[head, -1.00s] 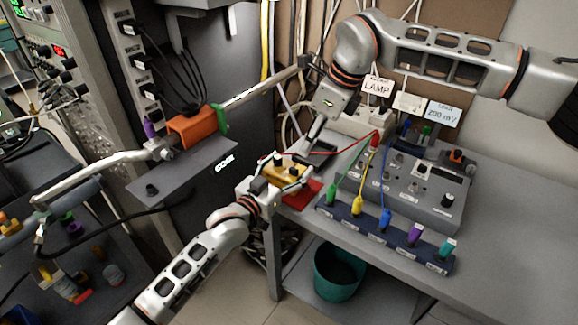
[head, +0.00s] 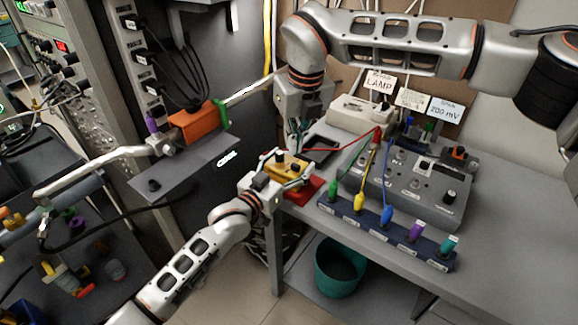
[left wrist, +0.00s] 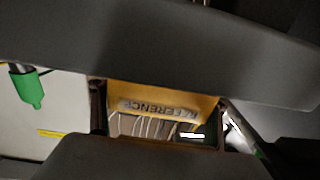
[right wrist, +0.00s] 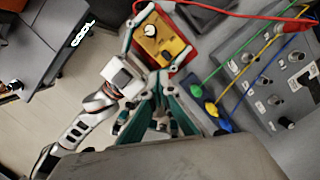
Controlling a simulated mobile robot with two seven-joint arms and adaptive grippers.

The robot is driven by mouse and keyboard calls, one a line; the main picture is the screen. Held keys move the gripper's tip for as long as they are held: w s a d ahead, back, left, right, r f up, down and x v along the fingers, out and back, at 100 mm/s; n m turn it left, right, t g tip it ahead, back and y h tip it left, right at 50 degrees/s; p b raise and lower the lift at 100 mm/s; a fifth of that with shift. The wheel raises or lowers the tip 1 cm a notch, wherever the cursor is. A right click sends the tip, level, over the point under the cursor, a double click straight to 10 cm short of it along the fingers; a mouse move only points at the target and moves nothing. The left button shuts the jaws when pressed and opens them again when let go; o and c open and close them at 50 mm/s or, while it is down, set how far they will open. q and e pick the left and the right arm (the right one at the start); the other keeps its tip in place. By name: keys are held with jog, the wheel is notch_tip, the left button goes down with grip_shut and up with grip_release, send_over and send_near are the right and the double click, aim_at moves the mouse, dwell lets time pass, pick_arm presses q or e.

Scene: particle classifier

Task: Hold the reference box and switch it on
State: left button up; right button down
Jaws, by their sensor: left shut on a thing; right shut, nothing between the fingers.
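My left gripper (head: 282,176) is shut on the box from the front left. My right gripper (head: 296,148) is shut and empty, pointing down just above and behind the box. Whether its tips touch the box I cannot tell.
A red pad (head: 304,191) lies beneath the box. A grey panel (head: 425,190) and a dark strip of coloured plugs (head: 345,217) stand to the right, with wires running between them. A LAMP box (head: 355,115) is behind. A teal bin (head: 338,272) stands below.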

aim_at(295, 167)
jog(key=a+m+h, duration=0.1)
jog(key=m, duration=0.2)
jog(key=s+a+m+t+h, duration=0.1)
jog(key=m, duration=0.3)
jog(key=s+a+r+m+h, duration=0.1)
jog(key=m, duration=0.3)
jog(key=shift+a, duration=0.3)
jog(key=shift+f, duration=0.1)
jog(key=x, duration=0.9)
jog(key=shift+w+d+f, duration=0.3)
jog(key=shift+w, duration=0.05)
